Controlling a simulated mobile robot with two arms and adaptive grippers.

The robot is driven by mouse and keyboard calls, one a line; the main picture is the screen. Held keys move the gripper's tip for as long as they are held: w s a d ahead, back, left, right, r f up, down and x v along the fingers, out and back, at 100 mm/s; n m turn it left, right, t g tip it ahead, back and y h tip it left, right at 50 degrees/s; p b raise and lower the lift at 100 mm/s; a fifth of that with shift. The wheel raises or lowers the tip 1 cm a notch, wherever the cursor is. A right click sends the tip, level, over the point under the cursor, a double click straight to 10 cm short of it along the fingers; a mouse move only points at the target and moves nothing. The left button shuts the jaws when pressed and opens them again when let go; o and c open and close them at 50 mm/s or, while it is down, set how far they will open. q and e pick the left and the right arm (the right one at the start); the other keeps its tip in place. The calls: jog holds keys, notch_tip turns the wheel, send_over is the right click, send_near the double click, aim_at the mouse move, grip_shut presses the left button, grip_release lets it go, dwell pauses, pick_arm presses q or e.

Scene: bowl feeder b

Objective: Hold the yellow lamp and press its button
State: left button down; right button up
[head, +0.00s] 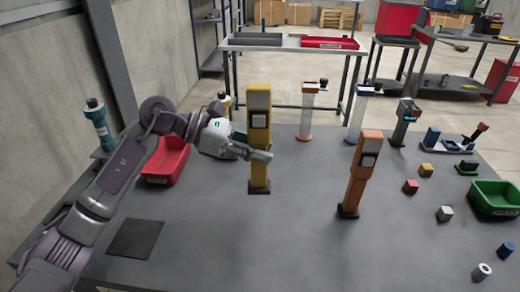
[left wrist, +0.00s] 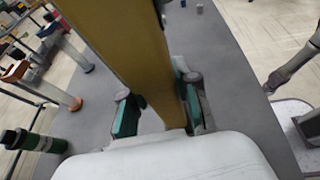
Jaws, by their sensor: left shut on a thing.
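The yellow lamp (head: 259,165) stands upright on the table, a tall yellow post with a dark base. Its pale square button (head: 258,119) is on the upper front face. My left gripper (head: 256,153) is shut around the post below the button, with a finger showing across its front. In the left wrist view the yellow post (left wrist: 130,50) runs between the two green-padded fingers (left wrist: 158,112); the button is not visible there. My right gripper does not show clearly in either view.
An orange lamp (head: 358,185) stands to the right on the grey table (head: 300,235). A red bin (head: 160,172) lies behind my left arm. Small blocks, a green bin (head: 496,200) and other posts are at the right and back. The front middle is clear.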

aim_at(259, 188)
pick_arm(q)
jog(key=shift+a+f+b, duration=0.1)
jog(key=shift+f+b, duration=0.45)
jog(key=shift+f, duration=0.05)
jog(key=shift+f+b, duration=0.65)
jog(key=shift+f, duration=0.15)
jog(key=shift+f+b, duration=1.15)
jog(key=shift+f, duration=0.2)
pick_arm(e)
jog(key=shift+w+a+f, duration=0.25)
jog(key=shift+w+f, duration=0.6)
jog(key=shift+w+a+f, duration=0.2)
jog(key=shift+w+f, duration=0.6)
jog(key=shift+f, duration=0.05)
pick_arm(q)
jog(key=shift+f+b, duration=0.55)
jog(key=shift+f, duration=0.15)
jog(key=shift+f+b, duration=0.6)
jog(key=shift+f, duration=0.1)
jog(key=shift+f+b, duration=0.55)
jog(key=shift+f, duration=0.1)
jog(key=shift+f+b, duration=0.6)
jog(key=shift+f, duration=0.1)
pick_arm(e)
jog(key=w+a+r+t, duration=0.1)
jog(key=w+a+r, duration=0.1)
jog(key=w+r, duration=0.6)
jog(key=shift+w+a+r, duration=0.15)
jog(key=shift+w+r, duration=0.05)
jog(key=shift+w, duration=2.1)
